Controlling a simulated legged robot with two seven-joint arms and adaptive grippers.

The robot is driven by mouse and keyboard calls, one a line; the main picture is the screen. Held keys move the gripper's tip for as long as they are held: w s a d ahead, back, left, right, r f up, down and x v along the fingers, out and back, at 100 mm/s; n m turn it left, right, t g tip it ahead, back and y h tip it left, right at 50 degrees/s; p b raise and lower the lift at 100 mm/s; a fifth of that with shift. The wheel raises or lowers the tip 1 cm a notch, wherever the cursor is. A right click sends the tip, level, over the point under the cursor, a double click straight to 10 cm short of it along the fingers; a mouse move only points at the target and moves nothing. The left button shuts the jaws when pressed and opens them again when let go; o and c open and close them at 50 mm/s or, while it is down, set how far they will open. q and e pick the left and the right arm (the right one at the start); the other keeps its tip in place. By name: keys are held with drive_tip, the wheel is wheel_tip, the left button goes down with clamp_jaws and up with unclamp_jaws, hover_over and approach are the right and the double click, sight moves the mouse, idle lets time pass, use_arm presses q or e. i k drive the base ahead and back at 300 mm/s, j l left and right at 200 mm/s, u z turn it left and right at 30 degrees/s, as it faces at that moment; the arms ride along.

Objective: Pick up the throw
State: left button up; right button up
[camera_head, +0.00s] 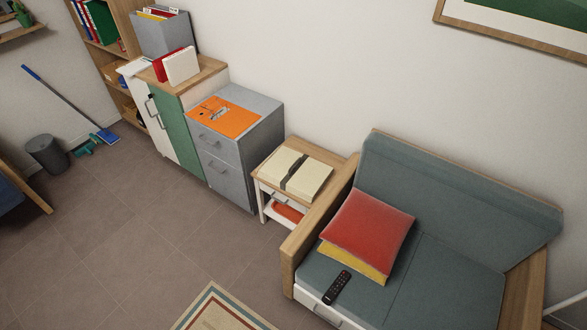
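No object is plainly a throw. A red cushion (368,231) lies on the seat of a grey-green sofa (440,278), near its left armrest. A flat yellow piece (352,263) shows from under the red cushion; most of it is hidden, so I cannot tell if it is folded cloth or another cushion. A cream, flat bundle (294,174) with a dark band across it lies on a small side table (331,160) left of the sofa; its material is unclear. Neither of my grippers is in view.
A black remote (337,287) lies on the sofa's front edge. A grey drawer cabinet (240,155) with an orange folder (226,115) stands left of the side table. A patterned rug (222,312) lies at the bottom. The tiled floor between is clear.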

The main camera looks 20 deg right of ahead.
sight(296, 174)
drive_tip(key=k, duration=0.2)
drive_tip(key=k+z, duration=0.15)
drive_tip(key=z, duration=0.2)
drive_tip(key=k+z, duration=0.15)
drive_tip(key=z, duration=0.15)
drive_tip(key=k+l+z, duration=0.15)
drive_tip(key=z, duration=0.2)
drive_tip(key=j+z, duration=0.1)
drive_tip(key=z, duration=2.35)
drive_tip(key=k+j+z, duration=0.1)
drive_tip(key=k+j, duration=0.2)
drive_tip(key=j, duration=0.3)
drive_tip(key=k+j+z, duration=0.15)
drive_tip(key=k+j, duration=0.15)
drive_tip(key=j, duration=0.25)
drive_tip(key=k+j+z, duration=0.1)
drive_tip(key=k+j, duration=0.25)
drive_tip(key=j, duration=0.2)
drive_tip(key=k+j+z, duration=0.1)
drive_tip(key=k+j, duration=0.25)
drive_tip(key=j, duration=0.15)
